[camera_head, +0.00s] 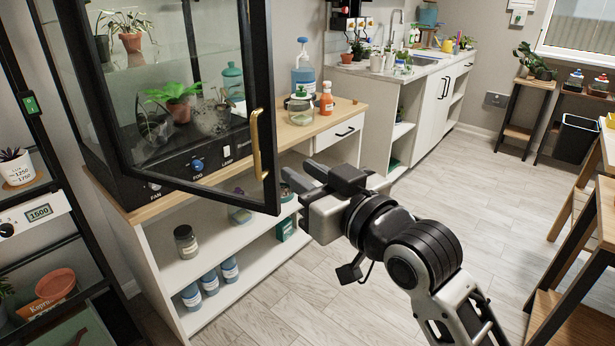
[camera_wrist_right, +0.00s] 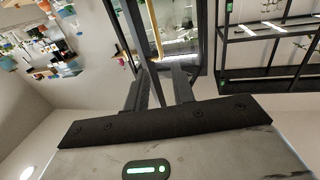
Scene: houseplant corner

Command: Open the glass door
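The glass door (camera_head: 268,95) is a black-framed pane on the plant cabinet at the left of the head view. It stands ajar, its free edge swung out past the cabinet front. Its upright brass handle (camera_head: 257,145) is near that edge and also shows in the right wrist view (camera_wrist_right: 155,32). My right gripper (camera_head: 299,172) is to the right of the door's lower corner, apart from the handle and pointing left. My left gripper is out of view.
The cabinet stands on a wooden-topped shelf unit (camera_head: 330,125) with bottles and jars. A blue bottle (camera_head: 303,76) and an orange bottle (camera_head: 327,103) stand right of the door. A black rack (camera_head: 75,215) is at the left. The floor (camera_head: 450,180) to the right is clear.

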